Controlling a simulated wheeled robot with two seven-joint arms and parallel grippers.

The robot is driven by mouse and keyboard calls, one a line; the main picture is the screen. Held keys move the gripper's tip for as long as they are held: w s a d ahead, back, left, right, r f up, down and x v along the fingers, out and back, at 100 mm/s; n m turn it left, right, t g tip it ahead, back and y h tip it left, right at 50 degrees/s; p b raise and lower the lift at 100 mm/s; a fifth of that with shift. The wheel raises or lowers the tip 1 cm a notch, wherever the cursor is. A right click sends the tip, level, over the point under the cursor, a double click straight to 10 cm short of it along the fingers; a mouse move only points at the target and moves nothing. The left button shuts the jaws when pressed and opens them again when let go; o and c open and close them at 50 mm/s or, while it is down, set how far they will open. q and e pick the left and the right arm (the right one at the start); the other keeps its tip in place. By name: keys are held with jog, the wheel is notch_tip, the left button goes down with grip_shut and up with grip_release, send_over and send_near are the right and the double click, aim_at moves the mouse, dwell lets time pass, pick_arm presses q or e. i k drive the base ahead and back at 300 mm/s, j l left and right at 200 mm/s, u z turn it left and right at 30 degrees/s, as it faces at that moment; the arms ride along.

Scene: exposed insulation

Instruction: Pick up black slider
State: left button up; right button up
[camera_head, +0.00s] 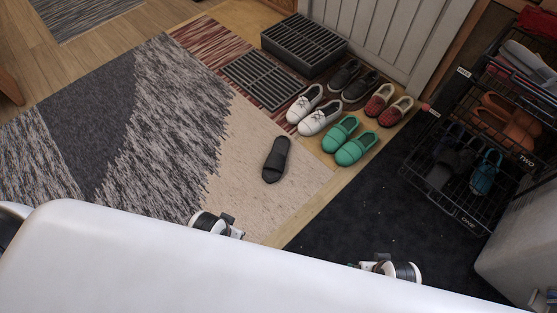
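A single black slider (275,163) lies flat on the beige part of the patterned rug, near the middle of the head view. Nothing touches it. My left gripper (228,225) shows only in part above the edge of my white body, below and left of the slider. My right gripper (380,266) also shows only in part, below and right of it, over the dark mat. Both are apart from the slider. Their fingers are too small and too hidden to tell open from shut.
White shoes (314,110), green shoes (348,140), dark shoes (354,82) and red shoes (389,106) stand behind and right of the slider. A dark slatted box (303,44) stands behind them. A wire shoe rack (461,213) stands right. The rug (120,125) left is clear.

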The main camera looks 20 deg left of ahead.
aim_at(274, 166)
jog(key=u, duration=0.3)
jog(key=i+l+u, duration=0.25)
jog(key=u, duration=0.2)
jog(key=i+l+u, duration=0.2)
jog(key=l+u, duration=0.25)
